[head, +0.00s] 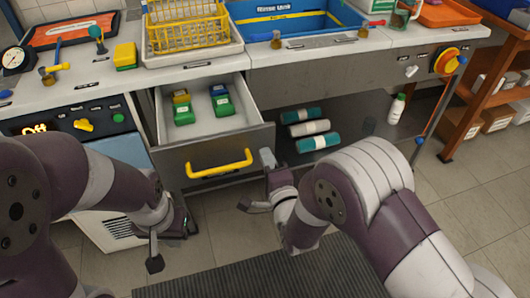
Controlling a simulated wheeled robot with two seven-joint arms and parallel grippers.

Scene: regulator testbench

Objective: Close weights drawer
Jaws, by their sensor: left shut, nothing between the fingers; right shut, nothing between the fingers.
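The weights drawer (216,150) is pulled out from under the counter, with a yellow handle (219,164) on its grey front. My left gripper (172,238) is shut and empty, low in front of the cabinet, below and left of the handle. Its fingers are partly hidden.
A yellow wire basket (186,28) and a blue tray (283,22) stand on the counter. Rolled towels (309,128) and a white bottle (396,108) are on the lower shelf. A dark ribbed mat (274,274) lies on the tiled floor. An orange shelf unit (468,122) stands right.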

